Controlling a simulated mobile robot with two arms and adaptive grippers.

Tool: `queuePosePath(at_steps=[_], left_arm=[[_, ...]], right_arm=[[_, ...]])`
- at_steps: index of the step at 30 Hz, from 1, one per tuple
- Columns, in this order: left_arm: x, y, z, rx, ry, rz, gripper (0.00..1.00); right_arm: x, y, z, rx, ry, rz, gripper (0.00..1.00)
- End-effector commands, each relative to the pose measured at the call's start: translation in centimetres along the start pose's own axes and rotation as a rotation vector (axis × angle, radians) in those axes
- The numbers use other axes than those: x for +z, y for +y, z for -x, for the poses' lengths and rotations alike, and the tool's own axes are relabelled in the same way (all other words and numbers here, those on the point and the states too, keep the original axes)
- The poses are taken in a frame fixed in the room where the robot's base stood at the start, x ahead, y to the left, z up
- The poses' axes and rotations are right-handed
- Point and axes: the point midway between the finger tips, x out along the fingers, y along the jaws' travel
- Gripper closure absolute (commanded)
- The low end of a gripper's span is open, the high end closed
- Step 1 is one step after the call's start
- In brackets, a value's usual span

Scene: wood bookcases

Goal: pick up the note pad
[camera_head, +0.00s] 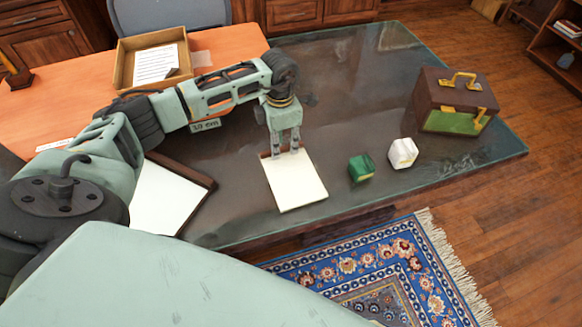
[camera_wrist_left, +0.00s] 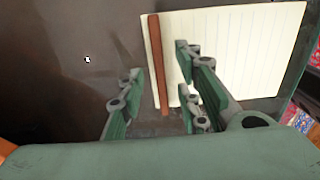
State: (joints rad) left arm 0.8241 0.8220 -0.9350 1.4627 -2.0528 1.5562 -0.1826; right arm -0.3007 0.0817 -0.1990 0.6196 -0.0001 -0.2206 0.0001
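The note pad (camera_head: 297,184) lies flat on the dark glass tabletop, with a cream lined page and a brown binding strip along its far edge. My left gripper (camera_head: 286,152) points down at that far edge. In the left wrist view, the left gripper (camera_wrist_left: 158,62) has its two fingers apart, with the brown strip of the note pad (camera_wrist_left: 235,45) showing between them. One finger is over the page and the other over the bare tabletop. I cannot tell whether the fingertips touch the pad. My right gripper is not in view.
A green cube (camera_head: 361,168) and a white cube (camera_head: 403,153) stand right of the pad. A brown and green case (camera_head: 456,102) is farther right. A dark-framed white panel (camera_head: 160,197) lies left, and a paper-filled box (camera_head: 124,68) stands behind my arm. The far glass is clear.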

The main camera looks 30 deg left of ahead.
Motion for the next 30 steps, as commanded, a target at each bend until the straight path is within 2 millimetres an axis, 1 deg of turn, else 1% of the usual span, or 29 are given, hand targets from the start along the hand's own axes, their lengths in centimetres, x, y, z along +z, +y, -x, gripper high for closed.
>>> queuePosePath(at_steps=[3, 9, 20, 30], left_arm=[[-0.01, -0.02, -0.74, 0.000, -0.001, -0.001, 0.69], [0.02, -0.02, -0.81, 0.000, -0.001, -0.001, 0.69], [0.03, -0.02, -0.77, 0.000, -0.002, -0.001, 1.00], [0.05, -0.01, -0.70, 0.000, -0.002, -0.001, 1.00]], right_arm=[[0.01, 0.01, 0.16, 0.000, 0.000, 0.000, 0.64], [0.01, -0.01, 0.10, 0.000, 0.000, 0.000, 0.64], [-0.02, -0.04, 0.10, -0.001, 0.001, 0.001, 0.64], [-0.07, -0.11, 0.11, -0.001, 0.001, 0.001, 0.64]])
